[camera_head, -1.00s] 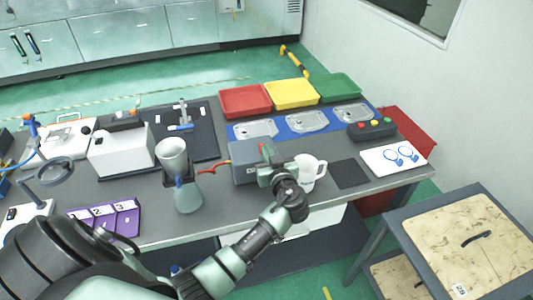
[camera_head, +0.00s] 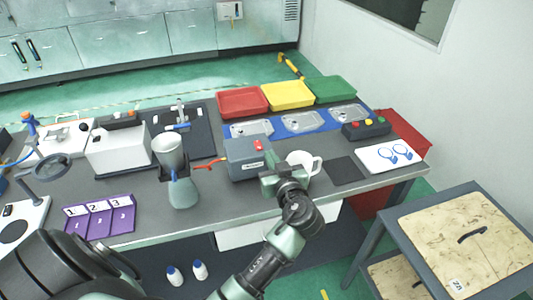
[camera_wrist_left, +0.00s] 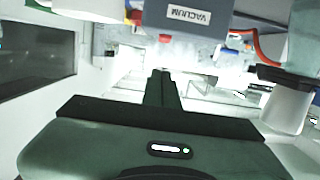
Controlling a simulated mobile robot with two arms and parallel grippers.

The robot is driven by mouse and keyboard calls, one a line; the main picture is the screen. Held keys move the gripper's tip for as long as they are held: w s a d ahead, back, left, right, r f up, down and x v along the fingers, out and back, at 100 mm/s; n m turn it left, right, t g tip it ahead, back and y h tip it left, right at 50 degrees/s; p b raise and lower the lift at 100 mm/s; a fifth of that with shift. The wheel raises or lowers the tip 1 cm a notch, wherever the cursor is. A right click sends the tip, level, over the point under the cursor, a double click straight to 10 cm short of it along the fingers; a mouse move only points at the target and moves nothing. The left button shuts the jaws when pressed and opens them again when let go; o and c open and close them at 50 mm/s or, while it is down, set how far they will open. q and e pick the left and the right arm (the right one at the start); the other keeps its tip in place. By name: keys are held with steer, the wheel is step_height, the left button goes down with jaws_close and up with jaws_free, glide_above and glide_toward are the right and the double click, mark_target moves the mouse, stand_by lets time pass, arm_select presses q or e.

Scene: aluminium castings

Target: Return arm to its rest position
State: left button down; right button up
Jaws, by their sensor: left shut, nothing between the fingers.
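My left arm comes in from the lower left in the head view. Its gripper (camera_head: 268,183) is at the front of the table, in front of the grey box with a red switch (camera_head: 247,160) and left of the white mug (camera_head: 304,162). The left wrist view shows the fingers (camera_wrist_left: 163,78) together with nothing between them. The grey box, labelled VACUUM (camera_wrist_left: 187,16), hangs at the top of that view, apart from the fingers. My right gripper is not in view.
A cup-topped container (camera_head: 183,190) stands left of the gripper. A purple numbered stand (camera_head: 100,217) and magnifier (camera_head: 52,168) are further left. Red (camera_head: 242,102), yellow (camera_head: 289,95) and green (camera_head: 331,89) trays line the back. A wooden-topped cabinet (camera_head: 465,240) stands right.

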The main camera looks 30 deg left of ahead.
arm_select(q)
steer(key=shift+s+d, duration=0.5)
steer(key=shift+d, duration=0.05)
